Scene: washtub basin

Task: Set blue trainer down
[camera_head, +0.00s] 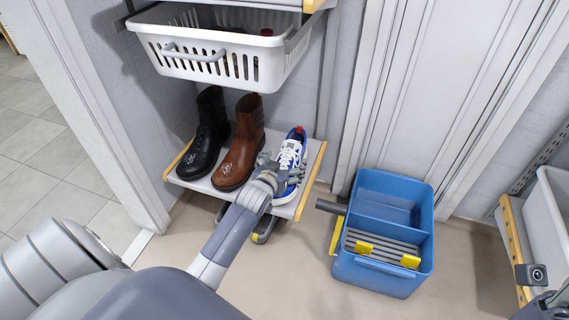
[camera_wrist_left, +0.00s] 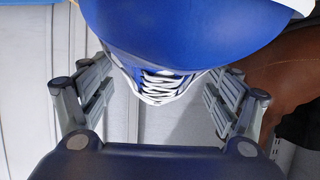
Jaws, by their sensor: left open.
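The blue trainer (camera_head: 290,152), with white laces, a white sole and a red heel tab, is on the low shelf board (camera_head: 310,180), at its right end, and appears to rest on it. My left gripper (camera_head: 283,172) is at the trainer with its fingers open. In the left wrist view, the trainer (camera_wrist_left: 185,35) lies between the spread fingers of the gripper (camera_wrist_left: 160,85), with a gap showing beside each finger. The gripper hides part of the trainer in the head view.
A brown boot (camera_head: 240,150) stands left of the trainer, with a black boot (camera_head: 207,130) beyond it. A white basket (camera_head: 215,60) hangs above. A blue bucket (camera_head: 385,275) stands on the floor at right. Bare floor (camera_head: 290,275) lies in front.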

